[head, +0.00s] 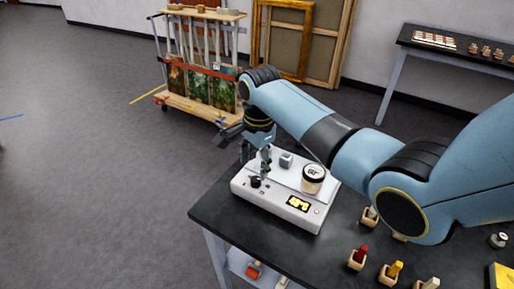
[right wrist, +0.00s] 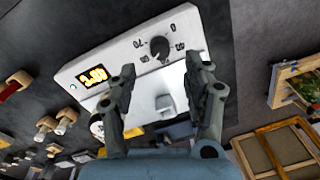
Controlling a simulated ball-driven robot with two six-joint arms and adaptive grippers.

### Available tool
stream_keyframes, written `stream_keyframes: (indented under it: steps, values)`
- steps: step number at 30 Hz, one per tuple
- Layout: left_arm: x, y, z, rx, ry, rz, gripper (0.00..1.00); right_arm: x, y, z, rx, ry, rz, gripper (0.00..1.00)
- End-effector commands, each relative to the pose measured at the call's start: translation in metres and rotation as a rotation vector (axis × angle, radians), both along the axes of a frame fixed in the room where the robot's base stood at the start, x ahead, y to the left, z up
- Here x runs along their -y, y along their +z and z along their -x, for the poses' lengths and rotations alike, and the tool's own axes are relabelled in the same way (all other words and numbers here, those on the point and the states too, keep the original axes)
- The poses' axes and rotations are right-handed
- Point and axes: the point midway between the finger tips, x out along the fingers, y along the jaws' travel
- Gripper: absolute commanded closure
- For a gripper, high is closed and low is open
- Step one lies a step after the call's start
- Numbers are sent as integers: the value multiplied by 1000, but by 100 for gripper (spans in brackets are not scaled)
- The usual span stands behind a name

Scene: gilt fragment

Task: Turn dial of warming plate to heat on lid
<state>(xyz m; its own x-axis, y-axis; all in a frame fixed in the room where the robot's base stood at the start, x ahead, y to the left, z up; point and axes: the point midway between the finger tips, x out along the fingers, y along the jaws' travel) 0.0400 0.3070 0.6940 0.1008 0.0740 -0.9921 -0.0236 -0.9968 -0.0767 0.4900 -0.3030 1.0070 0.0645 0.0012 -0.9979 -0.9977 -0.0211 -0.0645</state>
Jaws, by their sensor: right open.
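The white warming plate (head: 247,189) sits near the left corner of the dark table, with a lit orange display (head: 298,204) on its front. Its black dial (head: 256,182) is at the front left, and shows clearly in the right wrist view (right wrist: 159,47) with numbers around it. My right gripper (head: 257,162) is over the dial end, open and empty. In the right wrist view its fingers (right wrist: 160,68) are apart, either side of the dial in the picture; contact cannot be told. My left gripper is out of view.
A small grey block (head: 286,160) is on the back of the plate. Wooden holders with a red (head: 361,252) and a yellow piece (head: 395,269) stand at the table's front right. A cart with paintings (head: 200,88) is behind. Floor left of the table is clear.

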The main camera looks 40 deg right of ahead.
Motion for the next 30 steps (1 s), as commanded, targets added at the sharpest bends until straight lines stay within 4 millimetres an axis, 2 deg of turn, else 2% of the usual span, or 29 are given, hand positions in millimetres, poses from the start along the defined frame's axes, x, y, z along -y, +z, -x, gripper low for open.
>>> stream_keyframes:
  steps: [3, 9, 14, 30]
  values:
    - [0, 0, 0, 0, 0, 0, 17, 0, 26, 1, 2, 0, -1, 50]
    - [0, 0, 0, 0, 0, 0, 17, 0, 52, 3, -1, 0, -1, 50]
    - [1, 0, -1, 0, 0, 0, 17, 0, 58, 4, -2, 0, -1, 50]
    - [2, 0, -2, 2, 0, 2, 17, 0, 57, 4, -2, 0, -1, 50]
